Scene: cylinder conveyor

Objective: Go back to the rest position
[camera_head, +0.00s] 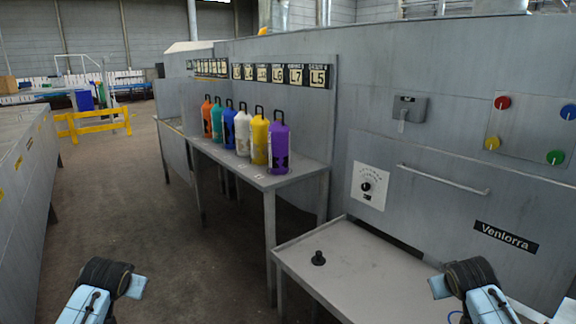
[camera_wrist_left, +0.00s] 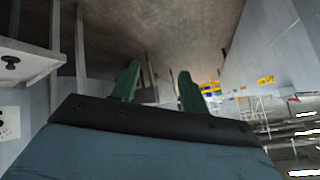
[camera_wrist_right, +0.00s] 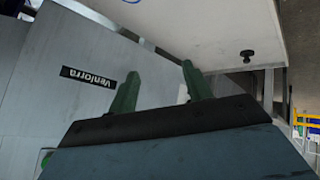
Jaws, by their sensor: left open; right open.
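My left arm comes in at the bottom left of the head view, over the open floor; its fingers do not show clearly there. In the left wrist view my left gripper (camera_wrist_left: 158,88) is open and empty, its two green fingers apart. My right arm comes in at the bottom right of the head view, by the front of the grey worktable (camera_head: 365,275). In the right wrist view my right gripper (camera_wrist_right: 160,88) is open and empty, fingers apart. Neither gripper touches anything that I can see.
Several coloured cylinders with handles, such as the purple one (camera_head: 278,148), stand in a row on a grey bench (camera_head: 290,178). A black knob (camera_head: 318,258) sits on the worktable. A grey panel with a handle (camera_head: 443,179) rises behind it. The floor (camera_head: 150,215) at left is clear.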

